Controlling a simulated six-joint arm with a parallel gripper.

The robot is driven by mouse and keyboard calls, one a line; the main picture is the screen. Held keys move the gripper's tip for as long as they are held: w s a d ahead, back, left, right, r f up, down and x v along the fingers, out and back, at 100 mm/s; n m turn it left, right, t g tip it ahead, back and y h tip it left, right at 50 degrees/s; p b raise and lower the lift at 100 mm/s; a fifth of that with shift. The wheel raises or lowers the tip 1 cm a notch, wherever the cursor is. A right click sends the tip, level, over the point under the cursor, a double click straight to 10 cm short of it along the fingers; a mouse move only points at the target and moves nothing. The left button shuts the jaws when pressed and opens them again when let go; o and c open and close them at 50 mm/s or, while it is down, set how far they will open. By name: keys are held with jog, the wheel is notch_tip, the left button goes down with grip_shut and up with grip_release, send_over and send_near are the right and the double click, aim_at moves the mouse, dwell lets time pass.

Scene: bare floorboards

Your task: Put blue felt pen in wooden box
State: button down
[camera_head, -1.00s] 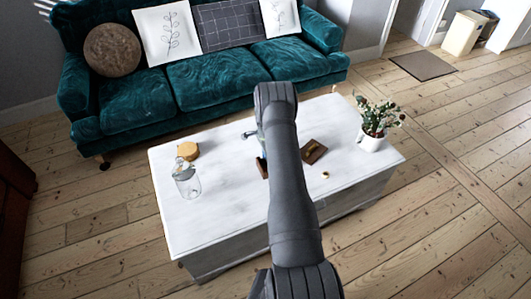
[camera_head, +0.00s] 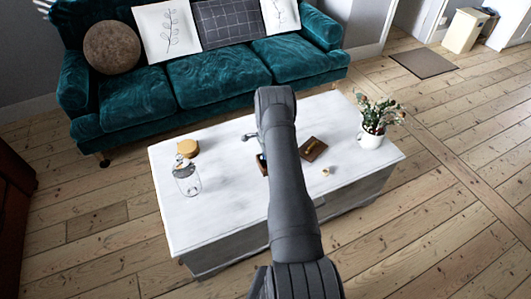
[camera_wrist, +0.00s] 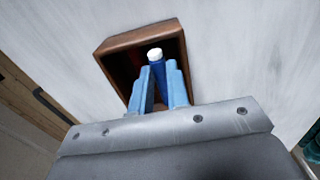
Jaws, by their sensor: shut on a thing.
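The blue felt pen (camera_wrist: 157,65) shows in the wrist view as a blue body with a white end, between the blue fingers of my gripper (camera_wrist: 160,78). My gripper is shut on it. The wooden box (camera_wrist: 113,66) is brown and open-topped. In the wrist view the pen and fingertips overlap its opening; how deep they reach is unclear. In the head view the box (camera_head: 262,167) shows only partly, at the left of my arm. My arm hides most of the gripper and the pen there.
The white table (camera_head: 225,215) carries a jar (camera_head: 187,181), a round yellow-brown thing (camera_head: 188,148), a flat dark-brown thing (camera_head: 313,148), a small beige thing (camera_head: 327,171) and a potted plant (camera_head: 373,130). A teal sofa (camera_head: 215,85) stands behind.

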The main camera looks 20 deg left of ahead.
jog(key=shift+f, duration=0.9)
jog(key=c, duration=1.3)
grip_release()
jog(key=shift+r, duration=4.05)
